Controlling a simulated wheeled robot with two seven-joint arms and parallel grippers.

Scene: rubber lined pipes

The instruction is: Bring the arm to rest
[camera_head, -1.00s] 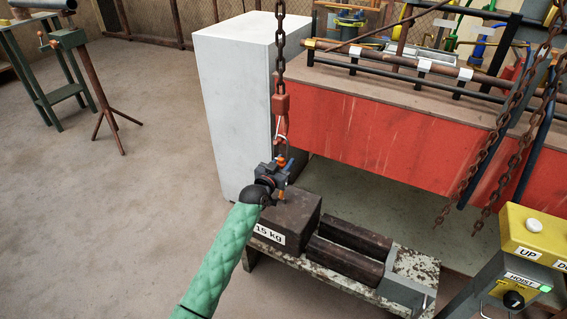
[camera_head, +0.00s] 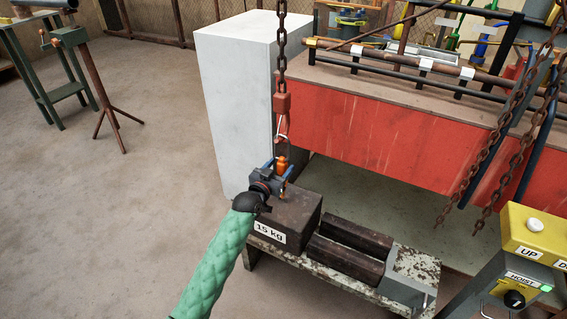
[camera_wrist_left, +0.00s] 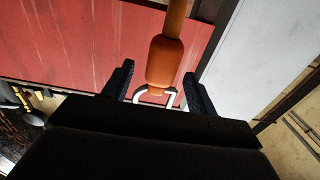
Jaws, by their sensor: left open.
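My left arm in its green quilted sleeve comes in from the bottom of the head view. My left gripper (camera_head: 277,172) is open, just above the dark block marked "15 kg" (camera_head: 291,212). In the left wrist view this orange fitting (camera_wrist_left: 164,62) stands between the two dark fingers (camera_wrist_left: 158,85), with gaps on both sides. My right gripper is not in view.
The block sits on a worn low bench (camera_head: 415,263) beside dark bars (camera_head: 350,245). A white cabinet (camera_head: 235,100) and a red-sided workbench (camera_head: 380,130) stand behind. More chains (camera_head: 500,130) and a yellow hoist control box (camera_head: 530,235) are at right.

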